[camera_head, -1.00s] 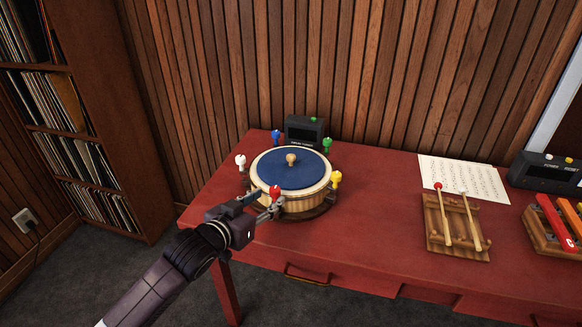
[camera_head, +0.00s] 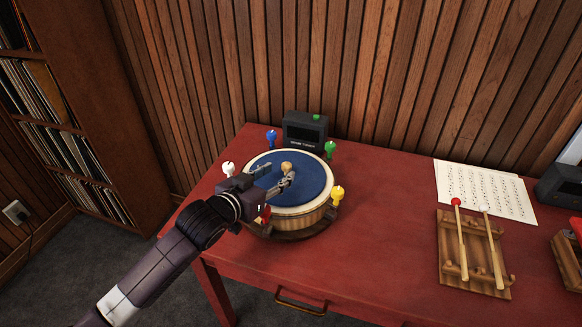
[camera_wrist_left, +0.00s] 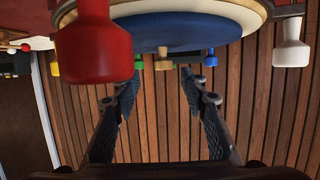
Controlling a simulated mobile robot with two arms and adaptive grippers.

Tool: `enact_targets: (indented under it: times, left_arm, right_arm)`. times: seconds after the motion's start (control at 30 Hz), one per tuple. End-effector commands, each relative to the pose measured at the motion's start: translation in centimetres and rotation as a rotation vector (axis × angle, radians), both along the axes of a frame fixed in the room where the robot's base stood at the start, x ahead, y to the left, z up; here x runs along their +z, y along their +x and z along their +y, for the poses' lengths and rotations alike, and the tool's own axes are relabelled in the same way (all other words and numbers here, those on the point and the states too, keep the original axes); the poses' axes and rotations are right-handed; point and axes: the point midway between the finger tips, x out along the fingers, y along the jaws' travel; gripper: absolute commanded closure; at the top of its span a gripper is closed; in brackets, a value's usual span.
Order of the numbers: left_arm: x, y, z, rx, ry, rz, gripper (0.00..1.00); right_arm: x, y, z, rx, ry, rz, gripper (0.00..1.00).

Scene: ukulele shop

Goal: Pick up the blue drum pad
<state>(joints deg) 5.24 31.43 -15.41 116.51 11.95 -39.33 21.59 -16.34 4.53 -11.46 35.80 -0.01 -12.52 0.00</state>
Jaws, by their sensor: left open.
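The blue drum pad (camera_head: 310,182) is a round blue disc with a small wooden knob (camera_head: 286,166) at its middle. It lies on top of a round wooden drum (camera_head: 306,219) on the red table. My left gripper (camera_head: 276,175) is open, with its fingers over the pad, close to the knob. In the left wrist view, which looks upside down, the blue pad (camera_wrist_left: 185,32) and the knob (camera_wrist_left: 162,60) show ahead, between the two spread fingers (camera_wrist_left: 158,84). Nothing is between the fingertips. My arm and gripper hide part of the drum's left side. My right gripper is not in view.
White (camera_head: 229,168), blue (camera_head: 271,138), green (camera_head: 330,149), yellow (camera_head: 337,194) and red pegs ring the drum. A black device (camera_head: 304,131) stands behind it. Mallets on a wooden rack (camera_head: 473,255) and sheet music (camera_head: 484,190) lie right. The table (camera_head: 385,220) between is clear.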

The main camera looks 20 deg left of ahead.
Motion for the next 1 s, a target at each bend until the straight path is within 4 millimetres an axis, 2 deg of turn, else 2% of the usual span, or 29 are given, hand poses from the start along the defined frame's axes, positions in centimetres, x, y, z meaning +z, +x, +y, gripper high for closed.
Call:
enact_targets:
  times: [0.13,0.4,0.63,0.8,0.93,1.0]
  left_arm:
    - [-0.4,1.5,-0.3,0.001,0.0,-0.001,0.6]
    - [-1.2,4.3,-0.4,0.001,0.0,0.0,0.6]
    - [-2.2,6.7,-0.8,0.0,0.0,0.0,0.6]
    - [-2.3,7.1,-0.9,0.0,0.001,-0.001,0.6]
    - [-2.3,7.1,-0.9,0.0,0.001,0.0,0.6]
    - [-2.3,7.1,-0.9,0.0,0.001,0.0,0.68]
  right_arm:
    - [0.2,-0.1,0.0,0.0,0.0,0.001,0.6]
    - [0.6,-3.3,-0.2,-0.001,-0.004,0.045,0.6]
    - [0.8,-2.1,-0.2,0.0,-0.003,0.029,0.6]
    - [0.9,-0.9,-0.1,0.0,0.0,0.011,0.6]
    - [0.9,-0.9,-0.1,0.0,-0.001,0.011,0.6]
    - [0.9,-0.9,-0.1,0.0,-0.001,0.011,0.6]
